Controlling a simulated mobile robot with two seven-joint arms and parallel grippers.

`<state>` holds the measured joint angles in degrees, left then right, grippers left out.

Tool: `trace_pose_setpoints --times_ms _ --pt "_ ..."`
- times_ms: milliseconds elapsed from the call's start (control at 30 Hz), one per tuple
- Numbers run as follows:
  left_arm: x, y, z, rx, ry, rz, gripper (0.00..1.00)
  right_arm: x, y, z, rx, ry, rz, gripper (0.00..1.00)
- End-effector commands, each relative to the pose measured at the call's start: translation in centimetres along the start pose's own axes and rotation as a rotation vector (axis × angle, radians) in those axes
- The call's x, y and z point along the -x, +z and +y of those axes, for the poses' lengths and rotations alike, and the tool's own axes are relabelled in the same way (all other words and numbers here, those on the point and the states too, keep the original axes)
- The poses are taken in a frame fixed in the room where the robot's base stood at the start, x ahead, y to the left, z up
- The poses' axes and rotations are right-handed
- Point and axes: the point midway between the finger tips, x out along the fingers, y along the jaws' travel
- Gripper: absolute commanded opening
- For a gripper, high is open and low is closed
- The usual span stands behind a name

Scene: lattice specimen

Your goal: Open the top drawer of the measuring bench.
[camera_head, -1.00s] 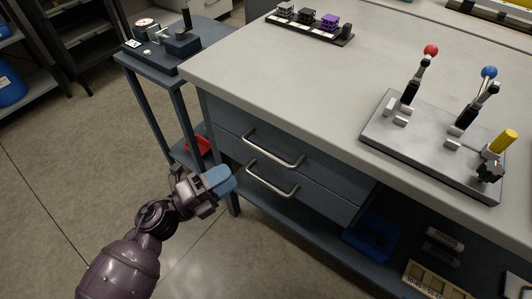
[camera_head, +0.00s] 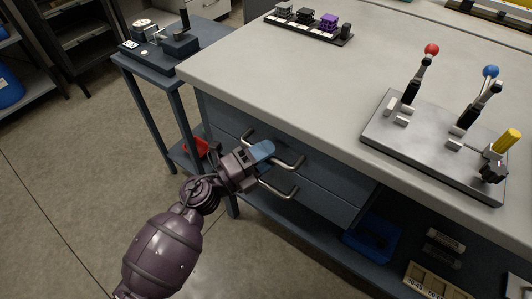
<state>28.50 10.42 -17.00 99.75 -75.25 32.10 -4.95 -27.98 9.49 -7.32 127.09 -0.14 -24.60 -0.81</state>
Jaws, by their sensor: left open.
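The measuring bench (camera_head: 300,75) has a pale top and two blue-grey drawers under its left part. The top drawer (camera_head: 322,170) looks shut, flush with the bench front. Its metal bar handle (camera_head: 292,165) is partly hidden behind my left gripper. The lower drawer (camera_head: 325,205) has a like handle (camera_head: 284,193). My left gripper (camera_head: 264,150) is open, its blue fingertips at the middle of the top handle in the picture. I cannot tell whether they touch the bar or straddle it. My right gripper is not in view.
A steel plate (camera_head: 385,140) with red-, blue- and yellow-topped clamps stands on the bench. A dark tray of small lattice specimens (camera_head: 308,27) lies at the back. A side table (camera_head: 160,65) stands left of the bench. A blue bin (camera_head: 370,240) sits on the lower shelf. The floor at left is clear.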

Motion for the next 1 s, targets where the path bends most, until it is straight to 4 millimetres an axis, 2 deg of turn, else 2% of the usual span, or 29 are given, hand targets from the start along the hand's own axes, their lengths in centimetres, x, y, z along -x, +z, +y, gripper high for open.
trace_pose_setpoints --times_ms 233,500,533,833,1000 --pt "-0.1 0.0 0.0 0.0 0.0 0.0 0.41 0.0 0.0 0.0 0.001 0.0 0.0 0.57" --pt "-0.1 0.0 0.0 0.0 0.0 0.0 0.02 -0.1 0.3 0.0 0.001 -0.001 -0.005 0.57" --pt "-0.1 0.0 0.0 0.0 -0.001 0.0 0.0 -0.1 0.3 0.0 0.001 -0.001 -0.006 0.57" --pt "0.1 -0.1 -0.1 -0.001 0.0 0.0 0.0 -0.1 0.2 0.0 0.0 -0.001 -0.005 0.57" --pt "1.4 -0.5 -0.5 -0.003 0.0 0.0 0.0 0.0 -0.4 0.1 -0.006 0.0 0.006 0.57"
